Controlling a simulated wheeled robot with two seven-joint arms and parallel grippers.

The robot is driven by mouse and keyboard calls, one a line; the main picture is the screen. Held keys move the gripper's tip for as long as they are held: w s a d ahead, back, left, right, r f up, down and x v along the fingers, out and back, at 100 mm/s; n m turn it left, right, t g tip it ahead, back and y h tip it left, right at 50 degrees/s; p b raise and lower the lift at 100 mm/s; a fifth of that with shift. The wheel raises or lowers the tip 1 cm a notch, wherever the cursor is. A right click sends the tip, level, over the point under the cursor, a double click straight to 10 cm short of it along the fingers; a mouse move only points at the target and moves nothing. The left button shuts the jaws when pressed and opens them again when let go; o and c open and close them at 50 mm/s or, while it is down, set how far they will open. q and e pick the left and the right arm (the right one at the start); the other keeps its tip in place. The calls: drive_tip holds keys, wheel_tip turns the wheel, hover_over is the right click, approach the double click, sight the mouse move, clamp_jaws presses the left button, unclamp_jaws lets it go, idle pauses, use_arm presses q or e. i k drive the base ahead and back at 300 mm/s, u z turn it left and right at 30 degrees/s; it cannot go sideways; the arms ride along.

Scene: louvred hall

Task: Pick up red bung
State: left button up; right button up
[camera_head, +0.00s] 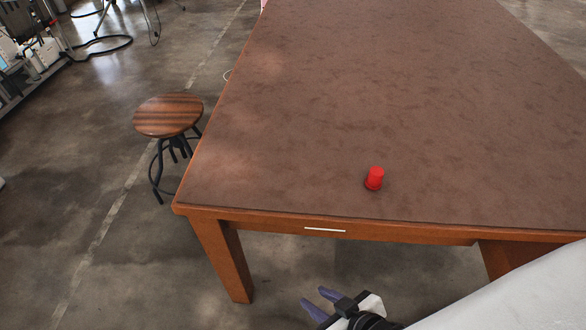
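The red bung (374,178) stands upright on the brown table top (350,90), near its front edge. It is small, with a slightly wider base. My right gripper (322,304) is at the bottom of the camera_head view, below and in front of the table's front edge, apart from the bung. Its two purple-grey fingers are spread with nothing seen between them. My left gripper is not in view.
The table has an orange-brown wooden edge and a front drawer with a white handle (325,229). The rest of the visible top is clear. A round wooden stool (168,114) stands left of the table. Equipment stands at the far left.

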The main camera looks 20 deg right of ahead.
sight(372, 181)
drive_tip(key=u, duration=1.1)
drive_tip(key=k, duration=0.55)
drive_tip(key=z, duration=1.4)
